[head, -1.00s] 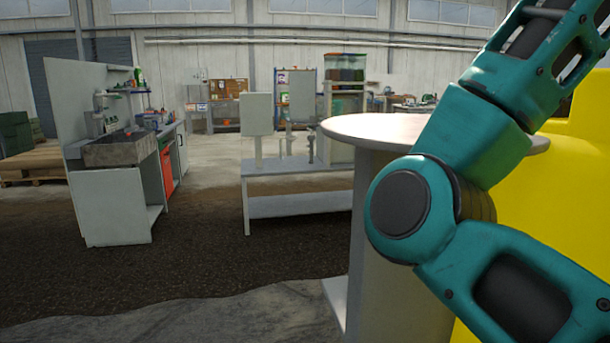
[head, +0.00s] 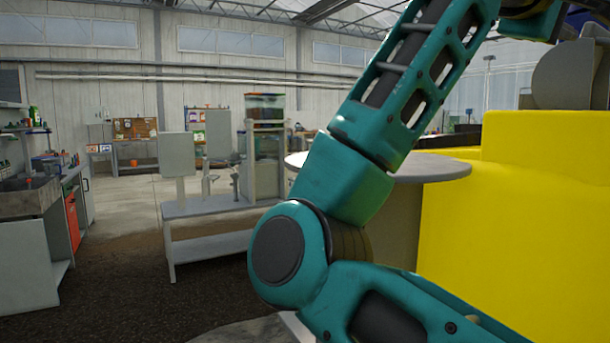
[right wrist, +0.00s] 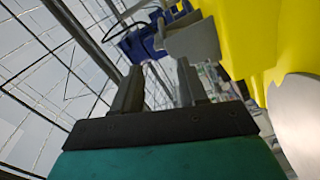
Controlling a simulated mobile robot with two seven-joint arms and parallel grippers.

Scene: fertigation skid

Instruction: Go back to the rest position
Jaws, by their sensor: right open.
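My right arm, teal with dark joints, fills the middle and right of the head view, bent at the elbow, its upper end leaving the top edge. My right gripper (right wrist: 160,82) shows in the right wrist view. Its two grey fingers stand apart with nothing between them. Beyond the fingertips are a blue part (right wrist: 142,42) and a grey part (right wrist: 192,38), which look farther off. My left gripper is in neither view.
A round-topped table (head: 440,168) stands behind my arm, beside a large yellow body (head: 520,210). A grey bench (head: 215,207) stands left of centre. A sink unit (head: 28,200) is at the far left. Dark floor (head: 125,285) between them is clear.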

